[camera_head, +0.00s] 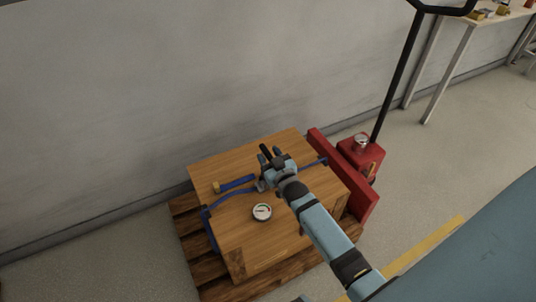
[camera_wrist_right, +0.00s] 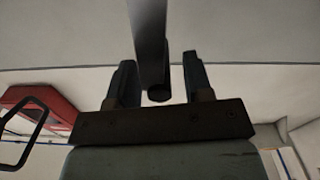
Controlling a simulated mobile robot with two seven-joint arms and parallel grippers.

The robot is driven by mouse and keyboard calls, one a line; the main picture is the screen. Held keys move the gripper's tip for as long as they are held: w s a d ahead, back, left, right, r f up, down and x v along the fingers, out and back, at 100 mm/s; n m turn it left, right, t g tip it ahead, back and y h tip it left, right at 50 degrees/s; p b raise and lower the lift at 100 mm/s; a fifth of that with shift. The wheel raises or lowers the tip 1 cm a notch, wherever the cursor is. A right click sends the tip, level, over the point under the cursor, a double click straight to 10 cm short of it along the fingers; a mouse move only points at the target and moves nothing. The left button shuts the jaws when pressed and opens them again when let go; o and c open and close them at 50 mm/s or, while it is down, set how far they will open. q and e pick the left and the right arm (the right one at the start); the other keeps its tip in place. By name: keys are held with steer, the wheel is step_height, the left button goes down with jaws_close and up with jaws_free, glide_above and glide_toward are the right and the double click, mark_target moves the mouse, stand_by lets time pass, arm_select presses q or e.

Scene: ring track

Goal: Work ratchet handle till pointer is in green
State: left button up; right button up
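A wooden crate (camera_head: 212,172) has a blue strap (camera_head: 222,200) across its top. A small metal part, probably the ratchet (camera_head: 261,185), sits on the strap line, mostly hidden by my right gripper. A round white gauge (camera_head: 262,212) sits near the crate's front; its pointer is too small to read. My right gripper (camera_head: 270,152) is over the crate top. In the right wrist view its fingers (camera_wrist_right: 160,80) are apart, with a grey bar, apparently the ratchet handle (camera_wrist_right: 151,40), between them and gaps on both sides. My left gripper is not in view.
The crate stands on a wooden pallet (camera_head: 190,240) close to the wall. A red pallet truck (camera_head: 360,158) with a black tow bar (camera_head: 399,75) is behind it at right. A table (camera_head: 470,22) stands at the upper right. Open floor lies between.

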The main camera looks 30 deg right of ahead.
jaws_close()
